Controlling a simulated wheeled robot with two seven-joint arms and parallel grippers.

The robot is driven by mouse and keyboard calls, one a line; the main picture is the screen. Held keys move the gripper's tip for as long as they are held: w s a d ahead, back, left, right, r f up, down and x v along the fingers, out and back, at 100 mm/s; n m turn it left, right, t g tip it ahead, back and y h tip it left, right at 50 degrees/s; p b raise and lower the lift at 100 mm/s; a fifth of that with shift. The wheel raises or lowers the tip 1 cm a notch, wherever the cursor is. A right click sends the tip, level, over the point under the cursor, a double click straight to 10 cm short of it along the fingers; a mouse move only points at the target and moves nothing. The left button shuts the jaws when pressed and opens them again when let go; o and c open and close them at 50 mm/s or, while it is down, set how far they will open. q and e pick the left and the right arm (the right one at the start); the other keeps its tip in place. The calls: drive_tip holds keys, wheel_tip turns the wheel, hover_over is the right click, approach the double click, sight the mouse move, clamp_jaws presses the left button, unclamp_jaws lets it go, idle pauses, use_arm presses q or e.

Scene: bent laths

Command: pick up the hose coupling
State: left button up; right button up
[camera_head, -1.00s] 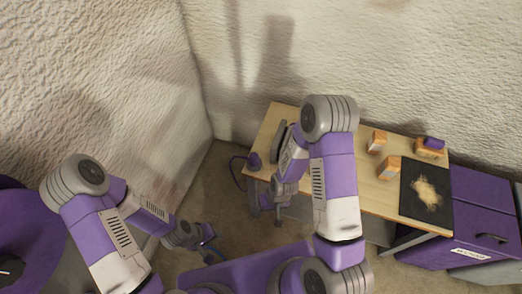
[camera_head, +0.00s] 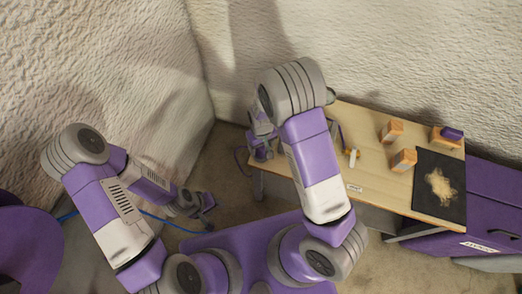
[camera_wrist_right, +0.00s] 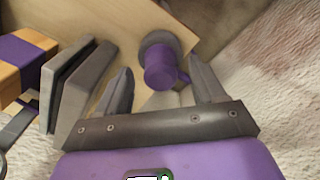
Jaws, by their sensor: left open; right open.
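A purple cylinder with a wider grey collar, which looks like the hose coupling (camera_wrist_right: 160,66), stands near the table's edge in the right wrist view. My right gripper (camera_wrist_right: 162,78) is open, with one finger on each side of the coupling in that picture. I cannot tell how far the fingertips are from it in depth, and I see no grip on it. In the head view my right arm largely covers this spot at the table's left end. My left gripper (camera_head: 206,202) is open and empty, low over the floor left of the table.
A grey angled block (camera_wrist_right: 78,88) stands close left of my right fingers. Rough walls rise behind.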

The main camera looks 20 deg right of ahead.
wheel_tip(320, 180, down, 2)
drive_tip(key=shift+f, duration=0.1)
drive_tip(key=c, duration=1.1)
